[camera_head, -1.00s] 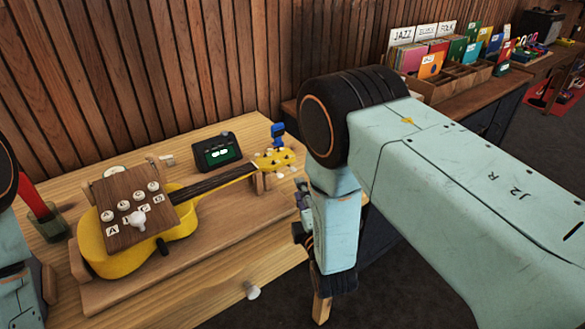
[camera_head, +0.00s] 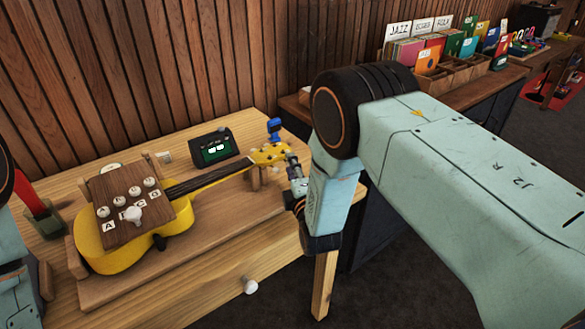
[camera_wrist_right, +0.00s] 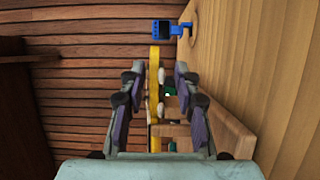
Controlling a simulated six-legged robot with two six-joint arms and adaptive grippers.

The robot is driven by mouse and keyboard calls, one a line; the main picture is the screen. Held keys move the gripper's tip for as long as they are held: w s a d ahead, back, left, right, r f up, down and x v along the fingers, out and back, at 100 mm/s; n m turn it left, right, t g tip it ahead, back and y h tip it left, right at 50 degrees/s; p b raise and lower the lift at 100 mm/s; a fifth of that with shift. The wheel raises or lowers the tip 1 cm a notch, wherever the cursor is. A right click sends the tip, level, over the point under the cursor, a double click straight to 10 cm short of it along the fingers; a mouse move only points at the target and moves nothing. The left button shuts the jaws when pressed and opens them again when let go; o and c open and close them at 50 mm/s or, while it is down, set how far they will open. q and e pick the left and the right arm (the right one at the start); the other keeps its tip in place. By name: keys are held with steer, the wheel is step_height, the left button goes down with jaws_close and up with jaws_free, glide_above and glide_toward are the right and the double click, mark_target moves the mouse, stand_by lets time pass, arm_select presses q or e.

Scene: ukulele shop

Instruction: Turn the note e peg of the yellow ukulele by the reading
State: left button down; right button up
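The yellow ukulele (camera_head: 110,250) lies in a wooden cradle (camera_head: 190,258) on the table, its neck pointing right. Its yellow headstock (camera_head: 268,153) carries pale pegs and shows edge-on in the right wrist view (camera_wrist_right: 154,75). A dark tuner (camera_head: 215,148) with a lit green screen stands behind the neck; its reading is too small to tell. My right gripper (camera_head: 292,160) is at the headstock's right end. In the wrist view its fingers (camera_wrist_right: 157,75) are apart, with the headstock and pale pegs seen between them. Which peg is note e cannot be told. My left gripper is not in view.
A wooden board (camera_head: 112,190) with lettered knobs covers the ukulele's body. A blue clip (camera_head: 274,128) stands beyond the headstock. A red item in a green holder (camera_head: 47,218) is at left. Record bins (camera_head: 465,75) stand on a back-right counter. The table's front strip is clear.

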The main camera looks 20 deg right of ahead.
steer(key=shift+w+a+f, duration=0.15)
steer(key=shift+w+a, duration=0.05)
steer(key=c, duration=0.4)
steer(key=shift+d, duration=0.1)
jaws_close()
steer(key=shift+s, duration=0.15)
